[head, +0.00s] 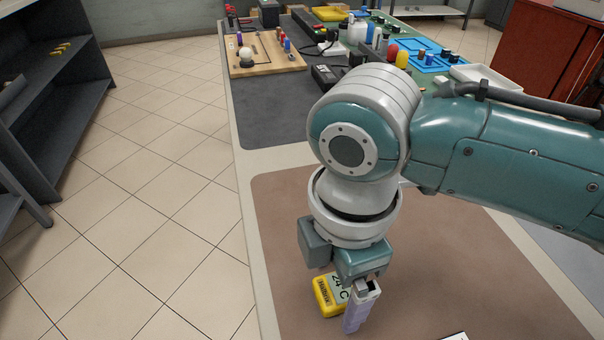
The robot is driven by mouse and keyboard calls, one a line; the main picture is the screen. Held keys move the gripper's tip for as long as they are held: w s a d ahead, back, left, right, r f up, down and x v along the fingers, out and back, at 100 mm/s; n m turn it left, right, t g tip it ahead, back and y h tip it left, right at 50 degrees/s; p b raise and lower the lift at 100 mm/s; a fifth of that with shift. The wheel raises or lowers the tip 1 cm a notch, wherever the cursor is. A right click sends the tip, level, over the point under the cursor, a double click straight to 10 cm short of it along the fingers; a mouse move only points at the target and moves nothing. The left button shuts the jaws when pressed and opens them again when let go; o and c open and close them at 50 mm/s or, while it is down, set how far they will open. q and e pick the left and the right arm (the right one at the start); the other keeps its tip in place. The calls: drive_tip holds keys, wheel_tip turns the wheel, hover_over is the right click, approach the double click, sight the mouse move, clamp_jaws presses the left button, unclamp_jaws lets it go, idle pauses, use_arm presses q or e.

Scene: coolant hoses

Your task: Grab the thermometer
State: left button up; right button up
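The thermometer (325,300) is a yellow handheld device with a pale display that reads "24 C". It is on or just above the brown mat (450,285) at the near part of the table. My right gripper (350,308) reaches down right at the thermometer. One pale finger shows in front of the thermometer's right side, covering part of it. The other finger is hidden, so I cannot tell whether the gripper is open or closed on it. My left gripper is out of view.
A wooden board (265,58) with knobs stands on the dark mat (275,115) at the back. Bottles, blue trays (430,62) and a white tray (485,77) crowd the far right. A dark shelf (60,75) stands at left. The brown mat's right part looks mostly clear.

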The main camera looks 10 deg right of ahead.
clamp_jaws()
idle(0.5)
